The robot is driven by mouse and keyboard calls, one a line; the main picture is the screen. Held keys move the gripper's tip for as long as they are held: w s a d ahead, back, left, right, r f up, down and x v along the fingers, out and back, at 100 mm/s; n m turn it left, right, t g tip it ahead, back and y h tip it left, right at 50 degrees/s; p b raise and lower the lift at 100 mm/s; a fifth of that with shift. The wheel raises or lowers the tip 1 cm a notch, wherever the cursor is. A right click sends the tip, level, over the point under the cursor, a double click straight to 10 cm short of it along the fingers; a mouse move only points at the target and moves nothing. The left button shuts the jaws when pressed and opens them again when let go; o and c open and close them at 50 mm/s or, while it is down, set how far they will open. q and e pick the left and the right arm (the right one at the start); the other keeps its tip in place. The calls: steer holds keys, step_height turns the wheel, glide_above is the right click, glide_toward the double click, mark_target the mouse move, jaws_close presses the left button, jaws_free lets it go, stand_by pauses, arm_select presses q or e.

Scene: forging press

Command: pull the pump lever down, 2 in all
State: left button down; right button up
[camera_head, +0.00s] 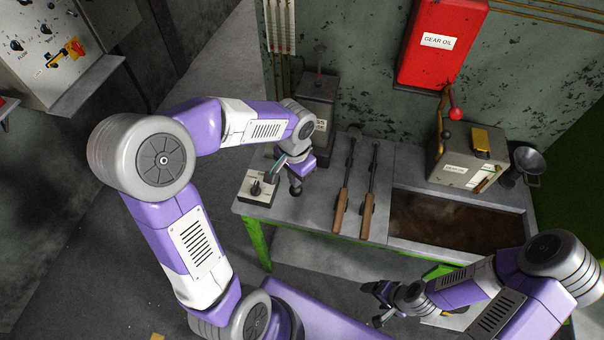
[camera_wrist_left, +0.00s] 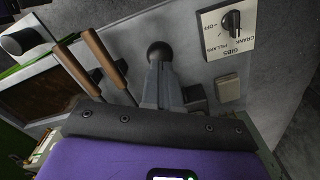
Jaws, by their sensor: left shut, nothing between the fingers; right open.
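A lever with a red ball knob (camera_head: 456,114) stands at the grey box (camera_head: 462,160) on the right of the bench; no readable label confirms it as the pump lever. My left gripper (camera_head: 291,181) is shut and empty over the left part of the bench, beside the selector switch (camera_head: 257,189). In the left wrist view its fingers (camera_wrist_left: 160,85) point at a dark round knob (camera_wrist_left: 160,52); I cannot tell whether they touch it. The selector's dial (camera_wrist_left: 231,21) also shows there. My right gripper (camera_head: 382,301) is open and empty in front of the bench.
Two wooden-handled tools (camera_head: 341,209) lie on the bench (camera_head: 300,216). A brown-filled tray (camera_head: 455,222) is at right, with a dark funnel (camera_head: 527,163) behind it. A dark box (camera_head: 317,95) stands behind my left gripper. A red gear oil tank (camera_head: 437,58) hangs on the wall.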

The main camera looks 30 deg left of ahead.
mark_target(294, 195)
arm_select(q)
steer(key=f+b, duration=0.2)
steer(key=s+f+b, duration=0.1)
steer(key=f+b, duration=0.1)
steer(key=f, duration=0.1)
steer(key=f+b, duration=0.3)
steer(key=shift+s+d+f, duration=0.1)
steer(key=shift+s+d, duration=0.1)
steer(key=shift+s, duration=0.1)
stand_by(0.3)
steer(key=shift+s+f+b, duration=0.2)
steer(key=shift+f+b, duration=0.95)
steer(key=shift+f, duration=0.1)
steer(key=r+p, duration=0.3)
steer(key=w+r+p, duration=0.1)
steer(key=r+p, duration=0.2)
steer(key=r, duration=0.1)
steer(key=w+r+p, duration=0.1)
steer(key=r+p, duration=0.2)
steer(key=r, duration=0.1)
steer(key=shift+a+p, duration=0.25)
steer(key=shift+p, duration=0.1)
steer(key=shift+f, duration=0.1)
